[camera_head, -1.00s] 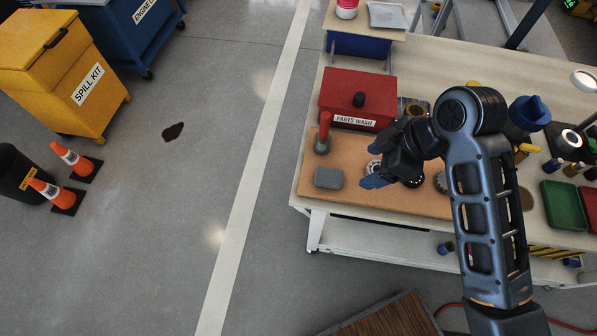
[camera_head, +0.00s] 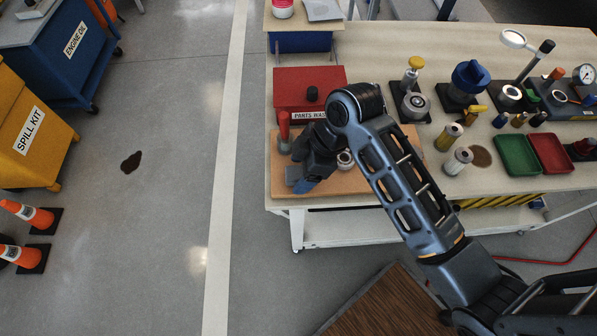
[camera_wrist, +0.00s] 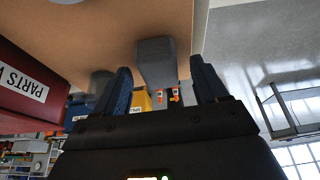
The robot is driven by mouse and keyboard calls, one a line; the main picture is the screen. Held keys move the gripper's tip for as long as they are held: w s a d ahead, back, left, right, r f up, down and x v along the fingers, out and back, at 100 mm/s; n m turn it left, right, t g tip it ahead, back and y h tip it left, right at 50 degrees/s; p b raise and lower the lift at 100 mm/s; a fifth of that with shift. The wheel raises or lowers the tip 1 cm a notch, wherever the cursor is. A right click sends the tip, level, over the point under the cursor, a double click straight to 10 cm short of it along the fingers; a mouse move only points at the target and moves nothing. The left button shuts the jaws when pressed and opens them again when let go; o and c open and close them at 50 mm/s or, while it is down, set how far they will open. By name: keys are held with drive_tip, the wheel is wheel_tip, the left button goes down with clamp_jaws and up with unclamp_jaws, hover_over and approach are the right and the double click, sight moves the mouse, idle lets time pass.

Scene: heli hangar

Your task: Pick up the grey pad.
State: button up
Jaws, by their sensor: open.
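The grey pad (camera_wrist: 155,60) lies on the tan mat (camera_wrist: 90,30) in the wrist view, lined up between my two fingertips. Clear space shows on both sides of it, and neither finger visibly touches it. In the head view the pad (camera_head: 291,174) is mostly hidden behind my gripper (camera_head: 303,182), at the left front corner of the tan mat (camera_head: 355,182). My gripper (camera_wrist: 160,72) is open and empty, with its dark blue fingers spread.
A red parts wash box (camera_head: 300,88) and a red-topped bottle (camera_head: 284,130) stand just behind the pad. Metal parts and a green tray (camera_head: 516,154) lie farther right on the bench. Free floor (camera_head: 180,200) lies to the left.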

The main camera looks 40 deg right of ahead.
sight(291, 172)
drive_tip(key=c, duration=1.1)
drive_tip(key=shift+r, duration=0.6)
wheel_tip(291, 172, up, 3)
drive_tip(key=shift+w+f, duration=0.1)
drive_tip(key=shift+f, duration=0.05)
drive_tip(key=shift+s+d+r+p, duration=0.35)
drive_tip(key=shift+s+d+r, duration=0.8)
drive_tip(key=shift+d, duration=0.5)
drive_tip(key=shift+s+d+r+p, duration=0.3)
drive_tip(key=shift+s+d+r, duration=0.85)
drive_tip(key=shift+d, duration=0.45)
drive_tip(key=shift+s+d+r+p, duration=0.35)
drive_tip(key=shift+s+d+r, duration=0.8)
drive_tip(key=shift+d, duration=0.5)
drive_tip(key=shift+w+r, duration=0.1)
